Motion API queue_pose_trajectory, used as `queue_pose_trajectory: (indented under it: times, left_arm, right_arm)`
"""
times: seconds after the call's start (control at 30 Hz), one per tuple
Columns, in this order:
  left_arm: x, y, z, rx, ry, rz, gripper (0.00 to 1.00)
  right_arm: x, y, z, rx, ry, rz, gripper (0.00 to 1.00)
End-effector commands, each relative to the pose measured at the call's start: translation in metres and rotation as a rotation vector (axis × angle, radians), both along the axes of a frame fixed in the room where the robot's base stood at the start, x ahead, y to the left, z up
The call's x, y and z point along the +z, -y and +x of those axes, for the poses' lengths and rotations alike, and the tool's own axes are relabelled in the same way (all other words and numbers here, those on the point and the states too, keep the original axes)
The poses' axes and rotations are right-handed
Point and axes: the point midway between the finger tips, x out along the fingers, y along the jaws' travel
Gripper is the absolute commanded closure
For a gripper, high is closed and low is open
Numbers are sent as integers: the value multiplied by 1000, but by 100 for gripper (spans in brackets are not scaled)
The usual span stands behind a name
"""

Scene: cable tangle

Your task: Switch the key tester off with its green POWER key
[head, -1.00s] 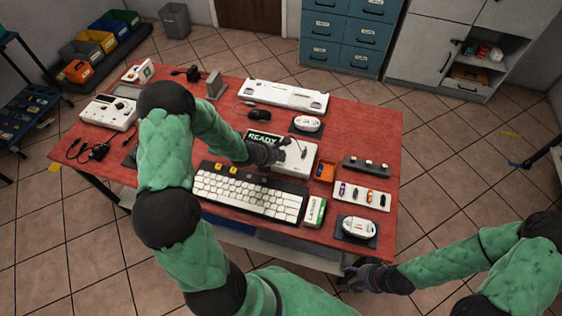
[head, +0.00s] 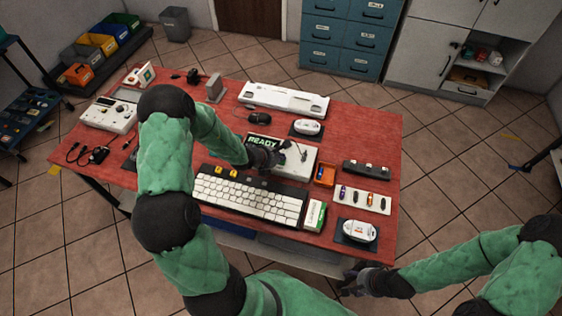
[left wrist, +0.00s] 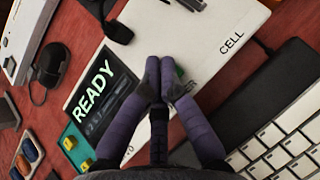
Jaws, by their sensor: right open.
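The key tester (head: 301,160) is a white box on the red table with a lit screen (left wrist: 102,95) reading READY. In the left wrist view its white top (left wrist: 205,28) carries the word CELL and a partly covered label ending in WER. A green key (left wrist: 179,71) shows beside and partly behind my left fingertips. My left gripper (left wrist: 160,68) has its fingers together, pointing down at the tester by this key; I cannot tell whether they touch it. In the head view my left gripper (head: 281,150) is over the tester. My right gripper (head: 345,281) is open and empty, off the table's front edge.
A keyboard (head: 250,197) lies just in front of the tester. A black mouse (head: 259,118) and white console (head: 284,98) lie behind it. An orange box (head: 324,174), a tray of small parts (head: 362,198) and a white mouse (head: 358,231) stand to the right. A black plug rests on the tester.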

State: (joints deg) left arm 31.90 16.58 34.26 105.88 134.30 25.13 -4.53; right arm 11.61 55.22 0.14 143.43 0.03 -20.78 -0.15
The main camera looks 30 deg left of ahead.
Motion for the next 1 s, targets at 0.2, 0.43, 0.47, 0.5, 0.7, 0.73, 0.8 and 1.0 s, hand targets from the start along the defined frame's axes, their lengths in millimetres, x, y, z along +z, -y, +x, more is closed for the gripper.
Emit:
queue_pose_trajectory:
  times: [0.2, 0.43, 0.47, 0.5, 0.7, 0.73, 0.8, 1.0]
  left_arm:
    - [0, 0, 0, 0, 0, 0, 100]
    - [-1, 0, 0, 0, 0, 0, 100]
    - [-2, 0, 0, 0, 0, 0, 100]
    - [-3, 0, 0, 0, 0, 0, 100]
    - [-9, 0, 0, -1, 1, 0, 100]
    - [-9, 0, 0, 0, 1, 1, 100]
    - [-9, 0, 0, -1, 1, 0, 100]
    - [-8, 0, 0, -1, 0, 1, 100]
  right_arm:
    - [0, 0, 0, 0, 0, 0, 47]
    - [-1, 0, 0, 0, 0, 0, 47]
    - [-2, 0, 0, 0, 0, 0, 47]
    - [-4, 0, 0, 0, 0, 0, 47]
    - [-11, 0, 0, 0, 0, 0, 47]
    - [-12, 0, 0, 0, 0, 0, 47]
    - [-12, 0, 0, 0, 0, 0, 47]
    - [-11, 0, 0, 0, 0, 0, 47]
